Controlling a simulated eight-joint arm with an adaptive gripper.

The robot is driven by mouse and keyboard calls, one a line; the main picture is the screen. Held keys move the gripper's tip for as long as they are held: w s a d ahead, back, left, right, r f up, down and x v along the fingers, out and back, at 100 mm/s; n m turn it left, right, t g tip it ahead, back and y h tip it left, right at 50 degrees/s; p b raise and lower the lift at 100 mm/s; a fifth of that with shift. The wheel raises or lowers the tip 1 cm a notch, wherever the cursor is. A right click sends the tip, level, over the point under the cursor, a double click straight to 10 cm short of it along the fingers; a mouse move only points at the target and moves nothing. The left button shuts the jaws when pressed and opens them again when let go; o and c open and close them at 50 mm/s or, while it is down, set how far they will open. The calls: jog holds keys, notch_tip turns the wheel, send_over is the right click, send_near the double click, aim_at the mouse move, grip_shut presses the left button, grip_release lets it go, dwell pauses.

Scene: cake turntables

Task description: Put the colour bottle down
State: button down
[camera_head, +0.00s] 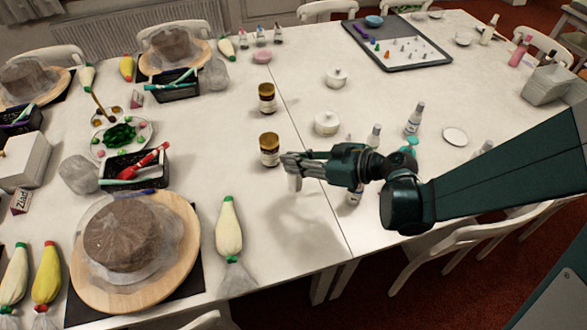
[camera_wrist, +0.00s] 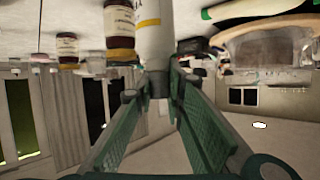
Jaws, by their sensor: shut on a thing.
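My gripper (camera_head: 290,165) reaches in from the right over the middle of the white table. It is shut on a small white bottle, the colour bottle (camera_head: 294,183), whose lower part shows below the fingers. In the wrist view, which is upside down, the white colour bottle (camera_wrist: 153,42) with a yellow band stands between the green fingers (camera_wrist: 155,92). The fingers hide part of it. I cannot tell whether its base touches the table.
A brown jar (camera_head: 269,150) stands just left of my gripper, with another jar (camera_head: 267,98) behind. A white lidded pot (camera_head: 327,123) is behind the gripper. Spray bottles (camera_head: 414,118) stand to the right. A piping bag (camera_head: 229,228) lies front left.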

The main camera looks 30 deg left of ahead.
jog(key=shift+f+b, duration=0.7)
jog(key=shift+f, duration=1.35)
jog(key=c, duration=2.4)
grip_release()
jog(key=shift+o, duration=0.2)
jog(key=shift+d, duration=0.1)
jog(key=shift+v, duration=0.9)
jog(key=p+v, duration=0.2)
jog(key=v, duration=0.8)
